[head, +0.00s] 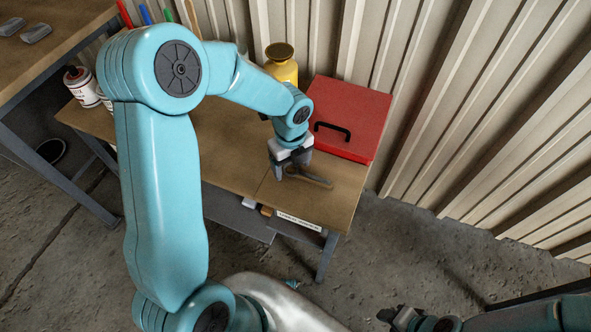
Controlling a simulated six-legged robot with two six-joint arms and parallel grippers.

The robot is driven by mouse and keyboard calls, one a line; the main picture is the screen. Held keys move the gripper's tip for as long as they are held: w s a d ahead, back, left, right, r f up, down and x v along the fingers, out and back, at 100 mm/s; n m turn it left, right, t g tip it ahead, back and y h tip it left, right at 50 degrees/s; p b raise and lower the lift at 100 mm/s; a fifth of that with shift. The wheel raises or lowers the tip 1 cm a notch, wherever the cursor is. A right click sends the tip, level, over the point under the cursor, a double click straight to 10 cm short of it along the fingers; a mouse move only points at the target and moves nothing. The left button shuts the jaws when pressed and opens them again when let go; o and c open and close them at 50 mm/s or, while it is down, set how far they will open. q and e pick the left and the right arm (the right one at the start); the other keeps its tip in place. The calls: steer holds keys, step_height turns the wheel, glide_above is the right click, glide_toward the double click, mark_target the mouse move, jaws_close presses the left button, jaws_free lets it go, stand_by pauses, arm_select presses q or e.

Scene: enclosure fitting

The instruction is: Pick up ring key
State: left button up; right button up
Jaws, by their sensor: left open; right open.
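A dark grey object (318,180), which looks like the ring key, lies on the wooden bench top (334,195) in front of the red box. My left gripper (291,174) points down over its left end and is open. The gripper hides that end, and I cannot tell whether the fingers touch the key or stand around it. My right gripper (388,316) is open at the bottom right, low over the floor and far from the bench. It is only partly in view.
A red box (350,108) with a black handle stands behind the key. A yellow container (281,66) stands left of the box, and white cans (81,88) stand at the bench's left. A corrugated wall (420,80) closes the back. The bench's front edge is close to the key.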

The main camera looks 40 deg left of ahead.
arm_select(q)
steer(key=shift+f, duration=0.25)
stand_by(0.4)
steer(key=c, duration=1.1)
